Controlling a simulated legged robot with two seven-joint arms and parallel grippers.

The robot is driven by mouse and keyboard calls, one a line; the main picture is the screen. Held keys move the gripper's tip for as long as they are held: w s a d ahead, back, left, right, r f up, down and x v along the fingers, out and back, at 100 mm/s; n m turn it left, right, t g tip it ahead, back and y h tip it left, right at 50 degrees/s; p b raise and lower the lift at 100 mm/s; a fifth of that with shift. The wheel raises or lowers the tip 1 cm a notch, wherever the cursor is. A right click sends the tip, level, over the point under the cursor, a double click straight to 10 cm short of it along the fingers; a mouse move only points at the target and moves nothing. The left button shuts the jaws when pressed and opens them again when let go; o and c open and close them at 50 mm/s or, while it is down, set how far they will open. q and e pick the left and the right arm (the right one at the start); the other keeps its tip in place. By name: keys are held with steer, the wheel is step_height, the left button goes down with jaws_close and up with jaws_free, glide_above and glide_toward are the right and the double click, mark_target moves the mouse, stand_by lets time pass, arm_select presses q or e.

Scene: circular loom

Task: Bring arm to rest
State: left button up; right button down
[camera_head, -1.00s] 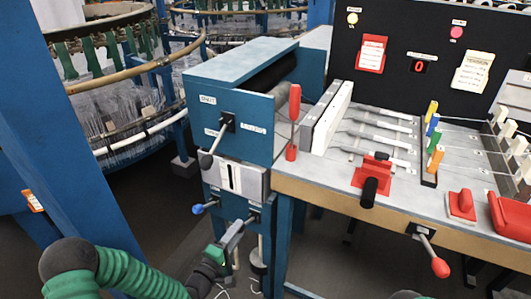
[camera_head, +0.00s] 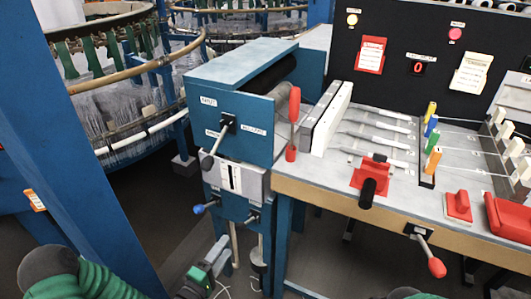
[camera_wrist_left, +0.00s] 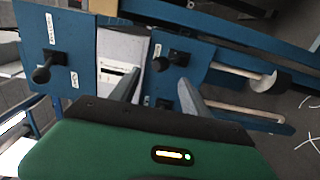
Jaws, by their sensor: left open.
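My left arm, with its green ribbed sleeve (camera_head: 95,282), comes in at the bottom left of the head view. My left gripper (camera_head: 221,243) is low in front of the blue machine cabinet (camera_head: 212,108), below its levers. In the left wrist view the two fingers of my left gripper (camera_wrist_left: 160,88) stand apart with nothing between them. Behind them are the cabinet's blue panels and a pale slotted plate (camera_wrist_left: 118,62). The gripper appears apart from the levers. My right gripper is not in view.
A workbench (camera_head: 350,205) with a red-handled lever (camera_head: 438,267) stands at right. A blue post (camera_head: 70,150) is at left. Dark floor (camera_head: 165,205) lies open between post and cabinet.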

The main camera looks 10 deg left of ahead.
arm_select(q)
steer(key=s+f+m+g+y, duration=0.3)
steer(key=f+m+g, duration=0.3)
steer(key=m+g, duration=0.25)
steer(key=s+a+r+m+g+y, duration=0.25)
steer(key=s+r+m+g, duration=0.4)
steer(key=s, duration=0.65)
step_height(320, 180, up, 21)
steer(key=s+d+n+p, duration=0.1)
steer(key=p, duration=1.8)
steer(key=shift+s+t+y, duration=0.3)
steer(key=shift+s+y, duration=0.05)
steer(key=shift+d+r, duration=0.1)
steer(key=shift+r, duration=0.05)
